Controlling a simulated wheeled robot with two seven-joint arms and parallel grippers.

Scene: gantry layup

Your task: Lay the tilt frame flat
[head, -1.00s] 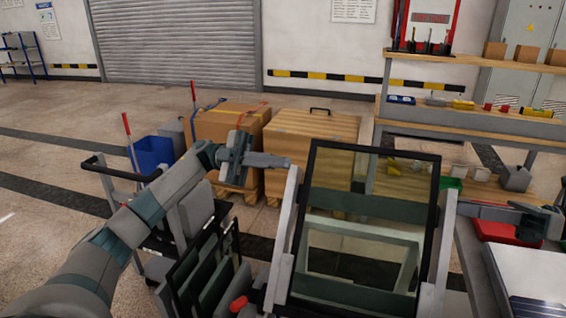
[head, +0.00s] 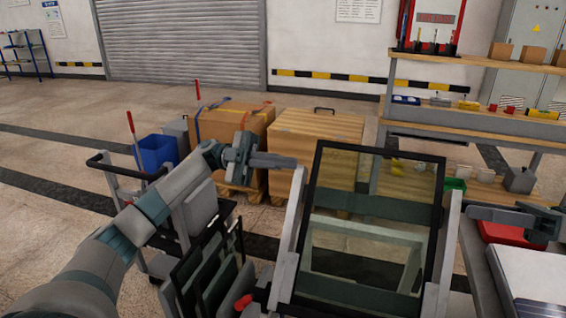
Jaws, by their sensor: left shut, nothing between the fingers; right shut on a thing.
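The tilt frame (head: 287,247) stands tilted up at the centre right, with grey side rails and a black-edged glass pane (head: 362,191) leaning in it. My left gripper (head: 294,161) is shut and empty, its fingertips close to the top of the left rail; I cannot tell whether they touch it. My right gripper (head: 470,212) reaches in from the right and is shut at the upper end of the right rail. The exact grip is small and hard to make out.
A cart with upright dark panels (head: 205,275) stands left of the frame. Behind are a wooden crate (head: 318,130), a cardboard box (head: 222,120) and a blue bin (head: 157,152). A shelf bench (head: 450,136) and a red tray (head: 500,232) are at the right.

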